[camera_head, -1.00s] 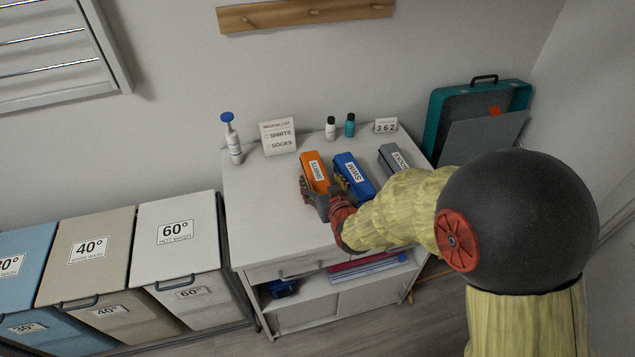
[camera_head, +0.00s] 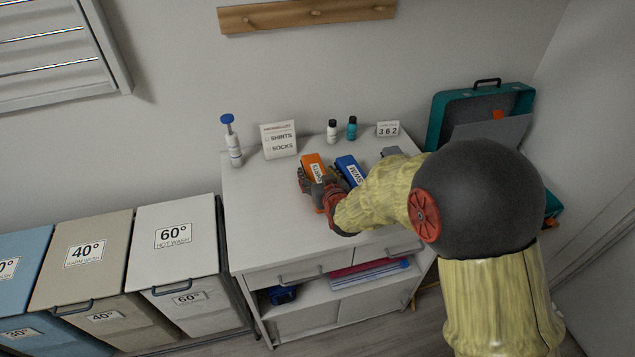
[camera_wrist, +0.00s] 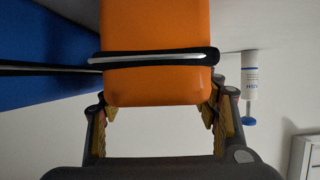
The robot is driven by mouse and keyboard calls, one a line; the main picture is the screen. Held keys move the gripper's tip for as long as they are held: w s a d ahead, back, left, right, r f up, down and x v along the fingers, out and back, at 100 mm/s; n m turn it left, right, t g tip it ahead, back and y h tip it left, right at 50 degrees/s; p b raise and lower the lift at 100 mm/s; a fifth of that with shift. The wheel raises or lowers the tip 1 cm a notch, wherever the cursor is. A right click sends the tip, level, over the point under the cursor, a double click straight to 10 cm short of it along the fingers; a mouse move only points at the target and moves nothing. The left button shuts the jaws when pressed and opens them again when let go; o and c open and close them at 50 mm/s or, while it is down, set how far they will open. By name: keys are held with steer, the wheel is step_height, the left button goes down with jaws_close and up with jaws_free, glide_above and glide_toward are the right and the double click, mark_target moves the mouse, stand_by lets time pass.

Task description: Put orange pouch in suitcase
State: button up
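The orange pouch (camera_head: 313,164) with a white label lies on the white cabinet top, left of the blue pouch (camera_head: 350,170). In the wrist view the orange pouch (camera_wrist: 155,30) fills the upper middle, with a dark strap across it. My gripper (camera_head: 318,184) is at the pouch's near end; in the wrist view its fingers (camera_wrist: 158,115) stand spread, one on each side of this end. I cannot make out firm contact. The teal suitcase (camera_head: 438,118) stands open to the right behind the cabinet; my arm hides much of its lower part.
A grey pouch (camera_head: 391,152) lies partly hidden right of the blue one. A pump bottle (camera_head: 232,142), a checklist card (camera_head: 279,140), two small bottles (camera_head: 332,131) and a number card (camera_head: 387,129) stand along the back. Laundry bins (camera_head: 173,240) stand left.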

mark_target(318, 174)
steer(key=c, duration=1.3)
steer(key=shift+r, duration=0.15)
steer(key=shift+r, duration=0.2)
step_height(318, 174, up, 3)
steer(key=shift+s+r+p, duration=0.1)
steer(key=shift+r+p, duration=0.1)
steer(key=shift+p, duration=0.5)
steer(key=s+r, duration=0.1)
steer(key=r, duration=0.1)
steer(key=s+r+p, duration=0.1)
steer(key=s, duration=0.1)
steer(key=s+d+r+p, duration=0.1)
steer(key=r, duration=0.1)
steer(key=shift+s+d+r, duration=0.1)
steer(key=shift+s+r, duration=0.2)
steer(key=shift+r, duration=0.05)
steer(key=shift+f+p+v, duration=0.2)
steer(key=shift+p+v, duration=1)
steer(key=shift+v, duration=3.6)
